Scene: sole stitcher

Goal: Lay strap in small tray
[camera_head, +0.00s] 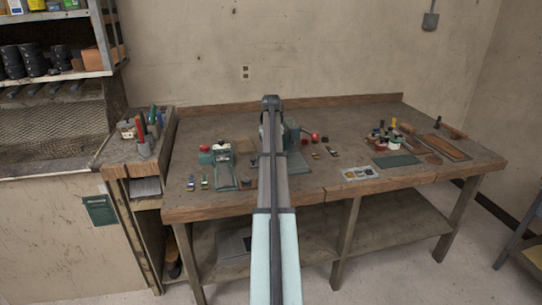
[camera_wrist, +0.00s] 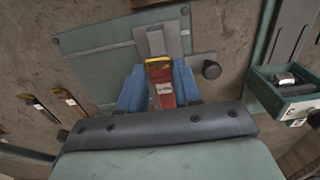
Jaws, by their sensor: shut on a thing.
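In the wrist view my gripper (camera_wrist: 160,88) has blue fingers shut on a short red strap (camera_wrist: 162,90) with a yellow end and a pale label. The strap points away from the fingers, above a grey-green plate (camera_wrist: 95,42) with a lighter raised piece (camera_wrist: 166,40). I cannot tell whether the strap touches it. A small green open tray (camera_wrist: 268,94) with a metal piece in it is at the right edge, apart from the strap. I cannot tell if it is the task's small tray. In the head view my arm hides the gripper and held strap.
Two similar loose straps (camera_wrist: 70,100) lie left of the plate. A black knob (camera_wrist: 211,69) stands close to the right finger. In the head view, a pale sectioned tray (camera_head: 360,174), a green mat (camera_head: 396,161) and several bottles occupy the bench's right side.

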